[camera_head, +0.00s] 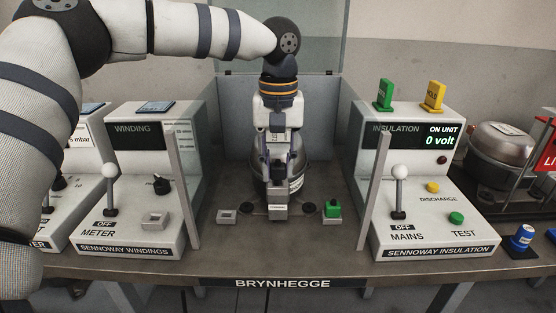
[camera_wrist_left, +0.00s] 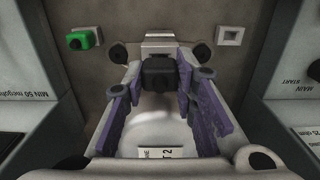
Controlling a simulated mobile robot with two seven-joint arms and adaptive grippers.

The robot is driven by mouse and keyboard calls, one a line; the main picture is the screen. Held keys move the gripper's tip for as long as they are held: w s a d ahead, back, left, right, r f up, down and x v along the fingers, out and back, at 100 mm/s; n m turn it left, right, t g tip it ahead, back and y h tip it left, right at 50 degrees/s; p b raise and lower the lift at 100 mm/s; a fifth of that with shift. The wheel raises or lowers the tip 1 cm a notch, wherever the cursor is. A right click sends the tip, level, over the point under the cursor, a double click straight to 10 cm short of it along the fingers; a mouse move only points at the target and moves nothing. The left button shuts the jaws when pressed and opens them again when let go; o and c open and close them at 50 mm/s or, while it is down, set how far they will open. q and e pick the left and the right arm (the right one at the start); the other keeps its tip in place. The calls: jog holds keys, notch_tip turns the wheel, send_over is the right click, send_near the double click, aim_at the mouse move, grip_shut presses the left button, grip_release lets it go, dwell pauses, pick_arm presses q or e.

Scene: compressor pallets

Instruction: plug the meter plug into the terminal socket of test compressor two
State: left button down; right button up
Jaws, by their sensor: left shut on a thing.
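My left gripper (camera_head: 276,195) reaches down from above at the middle of the bench. In the left wrist view its purple fingers (camera_wrist_left: 158,88) are shut on a dark plug (camera_wrist_left: 158,73), which I take to be the meter plug. Test compressor two (camera_head: 294,171) stands behind and beneath the gripper, partly hidden. Its label, ending in "T 2" (camera_wrist_left: 160,153), shows in the wrist view. The pale terminal socket (camera_head: 278,212) is at its front, also in the wrist view (camera_wrist_left: 158,41). The plug overlaps its edge there; I cannot tell whether it is seated. My right gripper is not in view.
A green plug (camera_head: 332,208) sits in a holder to the right; an empty grey holder (camera_head: 227,216) is to the left. The winding unit (camera_head: 140,190) and insulation unit (camera_head: 425,190), reading 0 volt, flank the bay. Grey side panels (camera_head: 212,150) enclose it.

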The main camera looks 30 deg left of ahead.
aim_at(278, 160)
pick_arm(q)
jog(key=shift+f, duration=0.65)
jog(key=c, duration=1.2)
grip_release()
notch_tip(278, 160, up, 12)
jog(key=shift+r, duration=0.1)
